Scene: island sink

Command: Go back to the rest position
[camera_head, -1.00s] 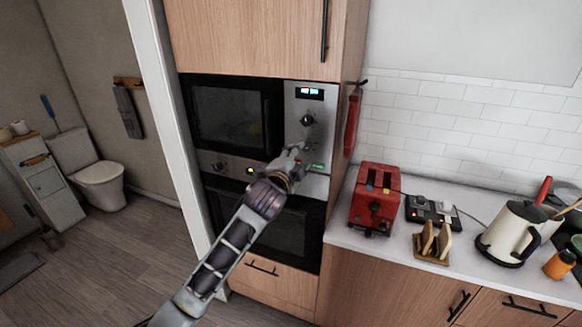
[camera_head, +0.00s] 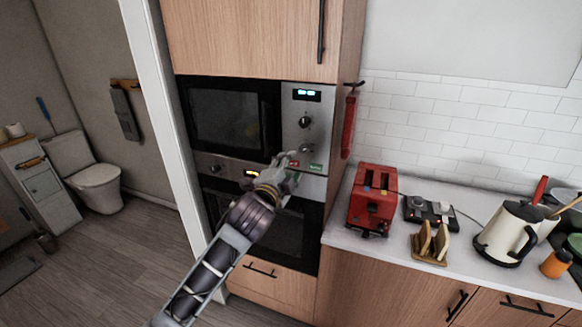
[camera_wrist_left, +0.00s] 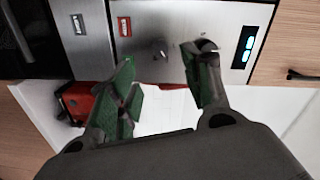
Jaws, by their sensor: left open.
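My left gripper (camera_head: 283,165) is in front of the lower part of the microwave's control panel in the head view. In the left wrist view its two green-padded fingers (camera_wrist_left: 165,85) are spread apart with nothing between them. The microwave (camera_head: 228,118) is built into the tall wooden cabinet. The panel also shows in the left wrist view (camera_wrist_left: 215,20). I cannot tell whether the fingers touch the panel. My right gripper is not in view.
An oven (camera_head: 300,235) sits below the microwave. On the counter at right stand a red toaster (camera_head: 374,203), a toast rack (camera_head: 430,243) with bread, a white kettle (camera_head: 503,235) and an orange jar (camera_head: 556,264). A toilet (camera_head: 92,180) stands at left. The floor between is clear.

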